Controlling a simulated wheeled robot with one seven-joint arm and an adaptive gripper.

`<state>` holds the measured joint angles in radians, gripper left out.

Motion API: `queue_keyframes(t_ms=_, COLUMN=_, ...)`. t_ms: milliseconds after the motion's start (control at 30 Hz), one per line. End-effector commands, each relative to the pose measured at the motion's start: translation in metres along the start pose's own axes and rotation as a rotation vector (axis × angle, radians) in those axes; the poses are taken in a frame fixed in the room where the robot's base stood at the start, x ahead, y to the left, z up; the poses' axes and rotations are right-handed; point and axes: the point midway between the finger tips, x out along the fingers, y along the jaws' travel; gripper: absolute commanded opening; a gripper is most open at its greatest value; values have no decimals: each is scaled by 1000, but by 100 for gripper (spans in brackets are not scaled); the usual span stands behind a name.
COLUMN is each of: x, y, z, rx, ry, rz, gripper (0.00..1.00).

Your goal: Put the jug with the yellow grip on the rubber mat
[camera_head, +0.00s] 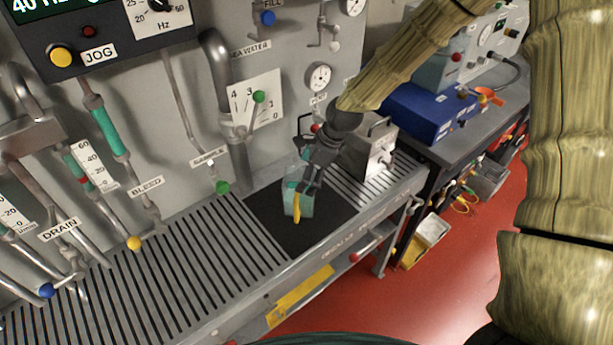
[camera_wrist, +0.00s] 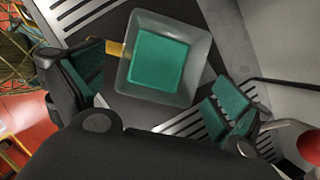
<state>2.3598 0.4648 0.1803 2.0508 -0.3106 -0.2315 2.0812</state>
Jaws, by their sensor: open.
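The jug (camera_head: 299,197) is a clear square vessel with teal contents and a yellow grip (camera_head: 296,208). It stands upright on the black rubber mat (camera_head: 265,215), which lies on the slatted bench. In the wrist view I look down on the jug (camera_wrist: 165,62), with its yellow grip (camera_wrist: 116,49) at its left. My gripper (camera_head: 308,182) is just above and beside the jug. In the wrist view my open gripper (camera_wrist: 160,95) has one teal-padded finger on each side, apart from the jug. The fingers partly hide the jug's top in the head view.
A metal box with a handle (camera_head: 371,150) stands right behind my gripper on the bench. Panel pipes and levers with a green knob (camera_head: 222,187) and a yellow knob (camera_head: 134,243) rise along the back. The slatted bench top (camera_head: 190,265) left of the mat is clear.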

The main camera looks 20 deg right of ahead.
Motion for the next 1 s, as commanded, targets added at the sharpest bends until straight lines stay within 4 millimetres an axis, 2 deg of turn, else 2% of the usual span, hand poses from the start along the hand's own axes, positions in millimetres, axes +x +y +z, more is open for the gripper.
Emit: queue_keyframes(t_ms=1000, x=-104, y=0, z=0, rx=0, ry=0, rz=-2, gripper=100)
